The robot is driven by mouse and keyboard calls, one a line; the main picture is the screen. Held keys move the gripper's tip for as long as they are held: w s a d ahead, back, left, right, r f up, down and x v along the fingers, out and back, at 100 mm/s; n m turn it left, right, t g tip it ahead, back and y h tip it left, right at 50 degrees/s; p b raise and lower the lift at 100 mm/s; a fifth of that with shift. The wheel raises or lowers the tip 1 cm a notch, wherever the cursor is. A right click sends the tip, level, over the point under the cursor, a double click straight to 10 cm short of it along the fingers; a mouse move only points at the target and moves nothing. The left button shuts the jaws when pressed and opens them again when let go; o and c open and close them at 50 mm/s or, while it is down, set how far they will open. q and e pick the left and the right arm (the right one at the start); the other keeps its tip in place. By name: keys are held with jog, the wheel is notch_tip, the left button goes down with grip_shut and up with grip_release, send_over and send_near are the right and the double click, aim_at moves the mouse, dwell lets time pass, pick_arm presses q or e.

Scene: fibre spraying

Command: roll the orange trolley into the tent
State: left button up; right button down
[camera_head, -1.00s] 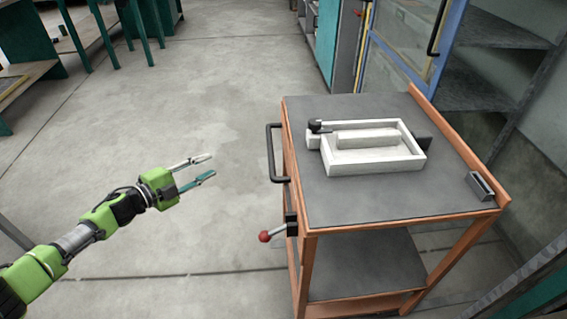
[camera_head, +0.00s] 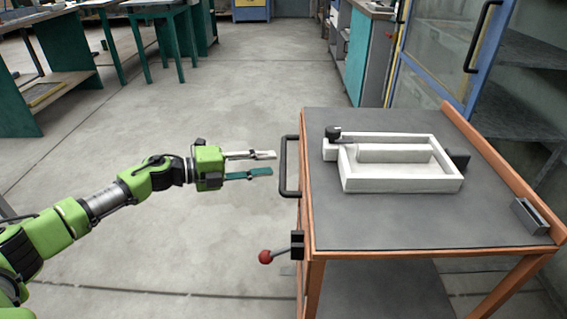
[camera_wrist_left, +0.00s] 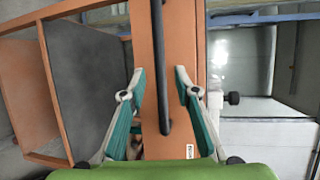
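The orange trolley (camera_head: 312,275) with a grey top stands at the right in the head view. Its black handle (camera_head: 287,166) is on its left side, and a lever with a red knob (camera_head: 265,257) sits below it. My left gripper (camera_head: 275,164) is open and empty, just left of the handle and pointing at it. In the left wrist view the black handle (camera_wrist_left: 160,70) runs between the two open fingers (camera_wrist_left: 158,78), in front of the orange frame. Contact is not visible. My right gripper is not in view. No tent can be made out.
A white tray (camera_head: 405,186) holding a white block stands on the trolley top. A small grey metal piece (camera_head: 530,217) is at its right edge. A blue-framed glass door (camera_head: 440,55) is behind. Green-legged tables (camera_head: 160,12) stand at the far left. The floor (camera_head: 190,110) between is clear.

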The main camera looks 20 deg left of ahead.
aim_at(283, 159)
pick_arm(q)
jog(key=x, duration=0.5)
jog(key=shift+w+d, duration=0.25)
jog(key=shift+d, duration=0.05)
grip_shut()
